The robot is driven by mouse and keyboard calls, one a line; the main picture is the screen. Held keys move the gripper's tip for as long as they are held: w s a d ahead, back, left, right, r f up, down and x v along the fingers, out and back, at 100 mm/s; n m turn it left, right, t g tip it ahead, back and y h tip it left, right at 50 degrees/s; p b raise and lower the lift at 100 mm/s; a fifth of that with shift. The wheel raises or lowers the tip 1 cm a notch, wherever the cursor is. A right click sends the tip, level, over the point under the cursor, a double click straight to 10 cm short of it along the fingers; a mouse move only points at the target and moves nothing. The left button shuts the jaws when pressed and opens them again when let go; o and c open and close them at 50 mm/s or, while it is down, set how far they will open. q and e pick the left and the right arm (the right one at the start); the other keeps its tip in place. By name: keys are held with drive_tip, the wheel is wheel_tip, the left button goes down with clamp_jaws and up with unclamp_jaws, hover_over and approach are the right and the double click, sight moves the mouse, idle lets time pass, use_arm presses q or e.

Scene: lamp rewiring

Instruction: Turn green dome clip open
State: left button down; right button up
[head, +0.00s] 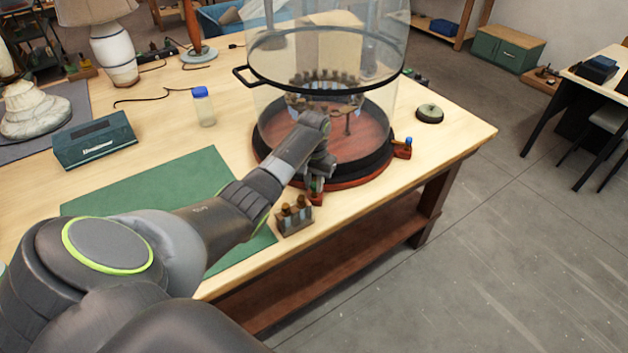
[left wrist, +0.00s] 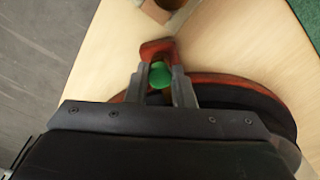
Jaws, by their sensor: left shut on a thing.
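The green dome clip (left wrist: 160,75) shows as a round green knob on a red tab at the rim of the dome's base. My left gripper (left wrist: 163,78) has its fingers on either side of the knob and is shut on it. In the head view my left gripper (head: 317,180) is at the front edge of the round base (head: 375,178), and it mostly hides the clip. The clear glass dome (head: 335,65) with a black band stands over the base. My right gripper is not in view.
A small block with several upright pieces (head: 295,218) stands close by my left gripper at the table edge. A blue clip (head: 405,146) sits at the base's right side. A green mat (head: 150,190), a blue-capped jar (head: 203,107) and a teal box (head: 95,142) lie left.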

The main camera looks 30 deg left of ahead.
use_arm(q)
drive_tip(key=n+p, duration=0.3)
drive_tip(key=n, duration=0.1)
drive_tip(key=shift+r+p, duration=0.25)
drive_tip(key=shift+p, duration=0.05)
drive_tip(key=n+p, duration=0.1)
drive_tip(key=n, duration=0.1)
drive_tip(key=shift+w+n+p, duration=0.1)
drive_tip(key=shift+n+p, duration=0.2)
drive_tip(key=n+p, duration=0.1)
drive_tip(key=n, duration=0.1)
drive_tip(key=shift+d+f+n, duration=0.1)
drive_tip(key=shift+n, duration=0.3)
drive_tip(key=n+p, duration=0.1)
drive_tip(key=n, duration=0.2)
drive_tip(key=shift+n, duration=0.3)
drive_tip(key=shift+w+n+p, duration=0.1)
drive_tip(key=shift+n+p, duration=0.55)
drive_tip(key=shift+n, duration=1.45)
drive_tip(key=c, duration=1.2)
unclamp_jaws()
drive_tip(key=shift+f, duration=0.1)
drive_tip(key=shift+c, duration=0.2)
